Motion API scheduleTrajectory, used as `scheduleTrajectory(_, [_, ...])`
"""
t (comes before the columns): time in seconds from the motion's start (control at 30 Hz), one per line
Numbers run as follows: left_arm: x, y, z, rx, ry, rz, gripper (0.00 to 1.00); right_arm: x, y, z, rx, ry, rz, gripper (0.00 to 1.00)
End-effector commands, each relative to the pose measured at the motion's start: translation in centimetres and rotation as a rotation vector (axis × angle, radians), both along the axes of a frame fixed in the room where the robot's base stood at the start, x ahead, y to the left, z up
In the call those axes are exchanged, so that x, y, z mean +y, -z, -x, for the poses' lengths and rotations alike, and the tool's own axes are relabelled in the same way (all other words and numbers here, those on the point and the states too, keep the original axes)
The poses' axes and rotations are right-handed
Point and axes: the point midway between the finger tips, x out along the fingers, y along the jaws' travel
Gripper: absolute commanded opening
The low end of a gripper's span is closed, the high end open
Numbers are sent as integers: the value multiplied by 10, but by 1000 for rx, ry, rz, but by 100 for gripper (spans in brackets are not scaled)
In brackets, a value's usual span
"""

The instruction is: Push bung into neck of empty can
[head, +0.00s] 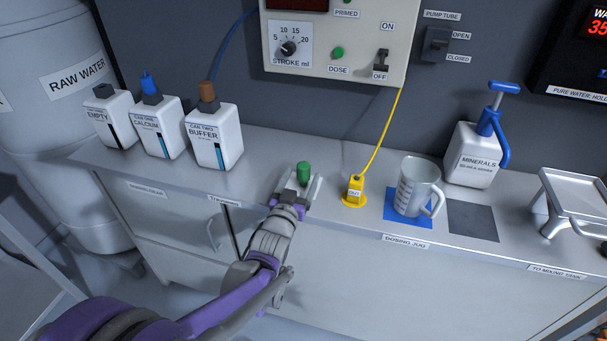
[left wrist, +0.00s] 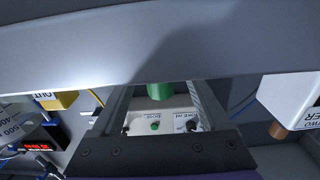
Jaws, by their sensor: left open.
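A green bung (head: 304,172) stands on the bench top between the two fingers of my left gripper (head: 301,188). The fingers are apart, one on each side of it, and I cannot tell whether either touches it. In the left wrist view the green bung (left wrist: 160,91) shows between the fingers, partly cut off by a grey band across the picture. The empty can (head: 109,121), white and labelled EMPTY, stands upright at the left of the bench with a dark neck (head: 103,90) on top. My right gripper is not in view.
Beside the empty can stand a blue-topped calcium can (head: 159,132) and a brown-topped buffer can (head: 214,142). The bench between buffer can and gripper is clear.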

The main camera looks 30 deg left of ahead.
Motion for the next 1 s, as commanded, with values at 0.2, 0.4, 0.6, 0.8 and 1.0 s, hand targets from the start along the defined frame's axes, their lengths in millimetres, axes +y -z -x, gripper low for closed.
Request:
scheduleTrajectory(0.2, [5,1,-22,0,0,0,78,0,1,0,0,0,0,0])
scheduleTrajectory(0.4, [5,0,-23,0,0,0,78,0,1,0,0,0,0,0])
scheduleTrajectory(0.6, [5,0,-23,0,0,0,48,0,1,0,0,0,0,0])
scheduleTrajectory(0.8, [5,0,-23,1,0,0,12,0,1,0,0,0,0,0])
scheduleTrajectory(1.0, [5,0,-23,0,0,0,0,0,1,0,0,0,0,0])
